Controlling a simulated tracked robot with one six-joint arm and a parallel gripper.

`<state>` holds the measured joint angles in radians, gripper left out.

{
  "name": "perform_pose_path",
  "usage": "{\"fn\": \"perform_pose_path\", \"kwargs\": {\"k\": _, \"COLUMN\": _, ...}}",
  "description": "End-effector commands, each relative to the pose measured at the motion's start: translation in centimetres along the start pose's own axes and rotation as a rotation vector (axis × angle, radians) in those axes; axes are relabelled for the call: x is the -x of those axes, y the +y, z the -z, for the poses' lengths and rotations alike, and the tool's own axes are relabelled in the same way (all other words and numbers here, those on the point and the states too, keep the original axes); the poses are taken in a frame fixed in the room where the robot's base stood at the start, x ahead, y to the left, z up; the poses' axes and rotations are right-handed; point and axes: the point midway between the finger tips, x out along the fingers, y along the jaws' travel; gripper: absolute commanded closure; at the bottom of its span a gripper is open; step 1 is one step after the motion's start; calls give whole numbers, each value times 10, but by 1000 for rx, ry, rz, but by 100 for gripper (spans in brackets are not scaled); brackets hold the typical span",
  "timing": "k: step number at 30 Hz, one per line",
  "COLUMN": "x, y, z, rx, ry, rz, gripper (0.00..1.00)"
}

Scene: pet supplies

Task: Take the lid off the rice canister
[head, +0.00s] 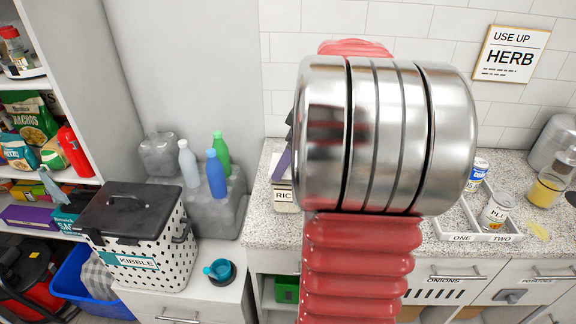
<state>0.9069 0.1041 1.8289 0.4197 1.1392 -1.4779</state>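The rice canister (285,195) stands on the speckled counter. Only a narrow left part shows, with a label reading "RIC"; my arm hides the rest. A purple-grey slanted shape and a dark piece show just above it, beside my arm's metal joint; I cannot tell what they are or whether the lid is among them. My arm's large metal joint and red ribbed sleeve fill the middle of the view. My gripper cannot be made out behind them.
A kibble bin (140,250) with a black lid stands on the lower cabinet at left, near several bottles and a teal cup (218,269). At right, a tray (474,237) marked "ONE" and "TWO" holds cans. Counter (258,232) left of the canister is bare.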

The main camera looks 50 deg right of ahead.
Motion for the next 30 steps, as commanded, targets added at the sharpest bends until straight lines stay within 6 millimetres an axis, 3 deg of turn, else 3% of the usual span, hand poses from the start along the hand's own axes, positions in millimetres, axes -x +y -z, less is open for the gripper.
{"fn": "perform_pose_path", "kwargs": {"k": 8, "x": 6, "y": 0, "z": 3, "rx": 1, "ry": 0, "rz": -2, "gripper": 40}}
{"fn": "perform_pose_path", "kwargs": {"k": 22, "x": 74, "y": 1, "z": 31, "rx": 2, "ry": 1, "rz": -3, "gripper": 40}}
{"fn": "perform_pose_path", "kwargs": {"k": 30, "x": 92, "y": 0, "z": 38, "rx": 0, "ry": 0, "rz": 0, "gripper": 40}}
